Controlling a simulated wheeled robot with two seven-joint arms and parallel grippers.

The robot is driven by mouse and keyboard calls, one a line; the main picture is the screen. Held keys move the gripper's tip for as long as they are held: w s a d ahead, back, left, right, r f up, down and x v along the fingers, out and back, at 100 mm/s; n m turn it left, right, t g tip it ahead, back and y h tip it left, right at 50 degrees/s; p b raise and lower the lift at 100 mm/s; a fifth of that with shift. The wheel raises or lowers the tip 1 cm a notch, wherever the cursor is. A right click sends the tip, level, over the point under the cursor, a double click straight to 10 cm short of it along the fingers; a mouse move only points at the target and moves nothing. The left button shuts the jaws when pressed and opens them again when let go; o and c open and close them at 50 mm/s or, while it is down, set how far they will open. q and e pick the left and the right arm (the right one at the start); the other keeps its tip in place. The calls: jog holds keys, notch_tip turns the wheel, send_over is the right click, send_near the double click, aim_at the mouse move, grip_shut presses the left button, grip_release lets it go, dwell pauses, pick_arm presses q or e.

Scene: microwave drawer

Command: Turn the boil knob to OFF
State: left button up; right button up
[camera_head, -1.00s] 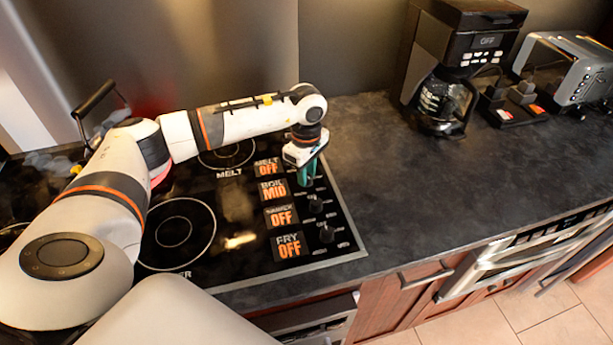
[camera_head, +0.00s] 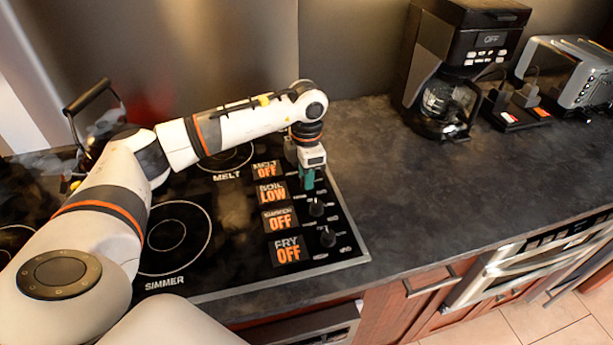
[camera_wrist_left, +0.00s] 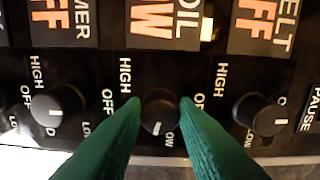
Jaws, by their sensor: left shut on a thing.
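The boil knob (camera_wrist_left: 159,113) is a black round knob, seen in the left wrist view between my green fingertips, with its white mark pointing down toward LOW. My left gripper (camera_head: 308,180) reaches down over the stove's control panel in the head view. Its two green fingers (camera_wrist_left: 160,104) are shut on the boil knob, one on each side. The boil display (camera_head: 271,192) reads BOIL LOW in orange. It also shows partly in the left wrist view (camera_wrist_left: 165,22). In the head view the fingers hide the boil knob. My right gripper is not in view.
The melt knob (camera_wrist_left: 260,115) and simmer knob (camera_wrist_left: 57,108) stand close on either side. The simmer display (camera_head: 280,219) and fry display (camera_head: 288,250) read OFF. A coffee maker (camera_head: 455,65) and toaster (camera_head: 567,72) stand at the right back. The counter (camera_head: 400,190) between is clear.

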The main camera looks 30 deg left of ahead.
pick_arm(q)
jog(key=n, duration=0.4)
jog(key=shift+r+n+b, duration=0.1)
jog(key=shift+n+b, duration=0.2)
jog(key=shift+b, duration=0.1)
jog(key=n, duration=0.5)
jog(key=shift+w+n, duration=0.1)
jog(key=shift+n, duration=0.2)
jog(key=n, duration=0.5)
jog(key=shift+r, duration=0.1)
jog(key=n, duration=0.5)
jog(key=shift+n, duration=0.3)
jog(key=o, duration=0.8)
jog(key=shift+o, duration=0.9)
